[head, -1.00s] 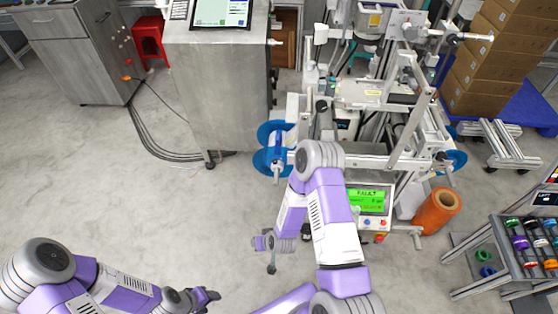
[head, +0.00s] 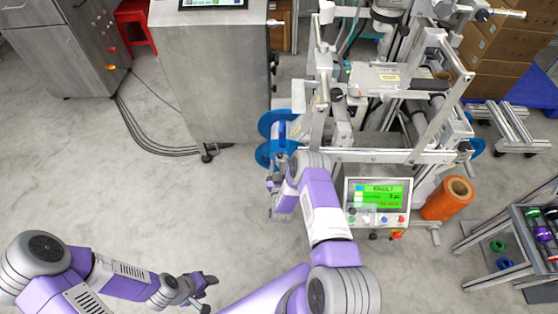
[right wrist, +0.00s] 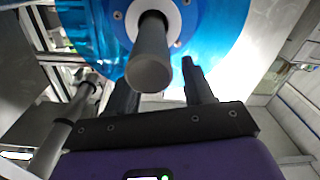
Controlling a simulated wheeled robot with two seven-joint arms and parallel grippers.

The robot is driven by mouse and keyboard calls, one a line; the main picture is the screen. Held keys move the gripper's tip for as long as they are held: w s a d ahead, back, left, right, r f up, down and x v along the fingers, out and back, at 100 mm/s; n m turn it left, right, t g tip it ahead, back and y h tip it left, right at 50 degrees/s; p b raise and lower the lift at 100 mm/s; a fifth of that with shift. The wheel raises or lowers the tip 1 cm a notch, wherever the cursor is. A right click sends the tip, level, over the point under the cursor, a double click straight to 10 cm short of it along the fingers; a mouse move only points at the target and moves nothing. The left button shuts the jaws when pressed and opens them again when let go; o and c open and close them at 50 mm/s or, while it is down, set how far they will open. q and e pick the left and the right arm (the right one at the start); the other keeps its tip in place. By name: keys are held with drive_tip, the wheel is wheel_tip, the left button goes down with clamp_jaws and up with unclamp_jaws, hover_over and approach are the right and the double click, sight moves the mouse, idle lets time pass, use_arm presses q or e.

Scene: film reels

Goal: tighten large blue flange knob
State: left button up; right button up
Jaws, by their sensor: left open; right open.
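The large blue flange (head: 268,154) sits on the left side of the machine in the head view. In the right wrist view the blue flange (right wrist: 222,30) fills the top, with a white hub (right wrist: 120,28) and a grey cylindrical shaft (right wrist: 150,68) pointing towards the camera. A separate knob cannot be made out. My right gripper (head: 272,180) is just in front of the flange. In the wrist view its open fingers (right wrist: 158,82) lie to either side of the shaft end, gripping nothing. My left gripper (head: 208,285) is open and empty over the floor.
A control panel with a lit screen (head: 380,197) is right of my right arm. A steel cabinet (head: 205,75) stands left of the machine. An orange roll (head: 447,199) and a rack of coloured spools (head: 540,235) are at right.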

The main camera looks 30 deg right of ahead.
sight(279, 158)
drive_tip(key=shift+b+x, duration=0.4)
drive_tip(key=shift+x, duration=1.2)
drive_tip(key=shift+c, duration=0.4)
drive_tip(key=shift+a, duration=0.1)
clamp_jaws()
